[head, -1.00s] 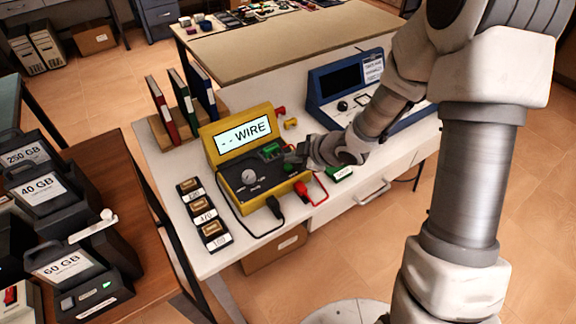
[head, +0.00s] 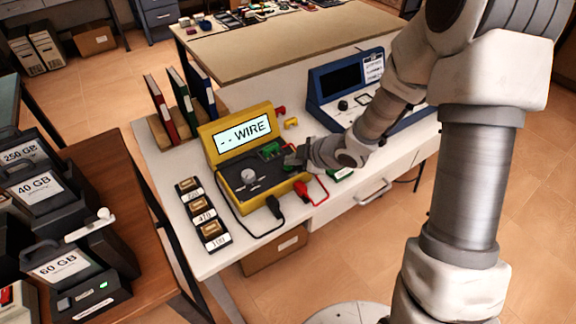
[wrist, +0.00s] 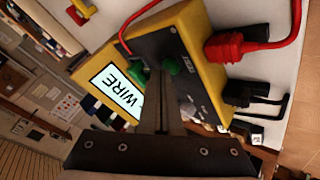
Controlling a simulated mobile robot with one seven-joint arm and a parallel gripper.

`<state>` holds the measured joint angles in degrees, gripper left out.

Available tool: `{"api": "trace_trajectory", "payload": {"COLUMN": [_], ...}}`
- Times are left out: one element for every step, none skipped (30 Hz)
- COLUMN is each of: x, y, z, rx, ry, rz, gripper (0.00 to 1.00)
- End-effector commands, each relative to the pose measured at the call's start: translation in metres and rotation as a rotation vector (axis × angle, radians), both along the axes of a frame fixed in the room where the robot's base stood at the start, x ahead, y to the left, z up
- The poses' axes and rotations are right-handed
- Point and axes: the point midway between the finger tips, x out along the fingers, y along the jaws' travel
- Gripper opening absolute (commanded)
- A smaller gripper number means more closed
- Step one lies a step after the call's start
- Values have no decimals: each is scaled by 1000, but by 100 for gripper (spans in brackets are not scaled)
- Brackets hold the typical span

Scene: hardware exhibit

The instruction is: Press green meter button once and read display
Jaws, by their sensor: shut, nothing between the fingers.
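The yellow meter (head: 205,150) stands on the white bench with its lit display (head: 242,134) reading "-- WIRE". The display (wrist: 117,94) also shows sideways in the wrist view, where "WIRE" is legible.
A red lead (head: 312,192) and a black lead (head: 273,207) plug into the meter's front. Small labelled blocks (head: 206,218) lie left of it. Binders (head: 182,100) stand behind, and a blue instrument (head: 325,112) stands to the right, near my arm.

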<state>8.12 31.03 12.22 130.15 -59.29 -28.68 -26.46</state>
Motion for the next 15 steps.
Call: {"api": "trace_trajectory", "payload": {"x": [0, 0, 0, 0, 0, 0, 0, 0, 0, 0, 0, 0, 0, 0, 0], "y": [0, 0, 0, 0, 0, 0, 0, 0, 0, 0, 0, 0, 0, 0, 0], "z": [-1, -2, -2, -3, -3, -3, -4, -4, -5, -5, -5, -6, -6, -7, -6], "rx": [0, 0, 0, 0, 0, 0, 0, 0, 0, 0, 0, 0, 0, 0, 0], "ry": [0, 0, 0, 0, 0, 0, 0, 0, 0, 0, 0, 0, 0, 0, 0], "rz": [0, 0, 0, 0, 0, 0, 0, 0, 0, 0, 0, 0, 0, 0, 0], "gripper": [0, 0, 0, 0, 0, 0, 0, 0, 0, 0, 0, 0, 0, 0, 0]}}
